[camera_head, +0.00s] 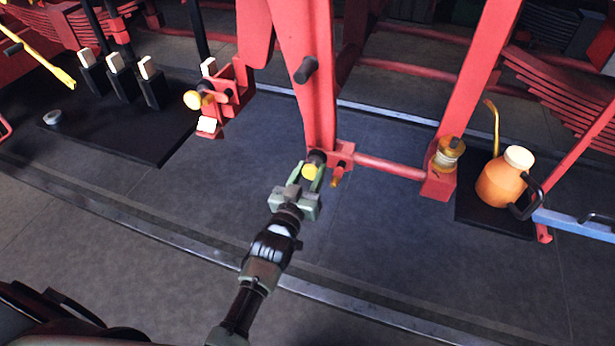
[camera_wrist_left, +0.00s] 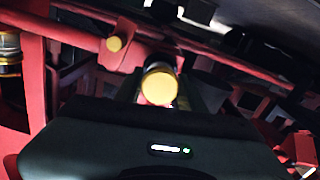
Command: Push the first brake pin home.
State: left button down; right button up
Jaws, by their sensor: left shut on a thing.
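My left gripper (camera_head: 311,178) is shut on a dark pin with a round yellow head, the brake pin (camera_head: 310,171). The pin's far end is at the red bracket (camera_head: 341,154) at the foot of the red hanger; how deep it sits I cannot tell. In the left wrist view the yellow head of the brake pin (camera_wrist_left: 159,86) faces the camera, with the pin's dark shank behind it running toward the red bracket. My right gripper is not in view.
A red rod (camera_head: 392,168) runs right from the bracket to a red block with a brass-capped fitting (camera_head: 447,153). An orange oil can (camera_head: 498,183) stands on a dark mat. Left, a dark mat (camera_head: 120,140) holds several black blocks with white tops. The grey floor in front is clear.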

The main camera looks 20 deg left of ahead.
pick_arm(q)
jog(key=shift+w+r, duration=0.1)
jog(key=shift+w, duration=0.1)
jog(key=c, duration=0.9)
grip_release()
jog(key=shift+o, duration=0.2)
jog(key=shift+w, duration=0.15)
jog(key=s, duration=0.7)
jog(key=shift+s+a+b, duration=0.15)
jog(key=shift+s+b, duration=0.25)
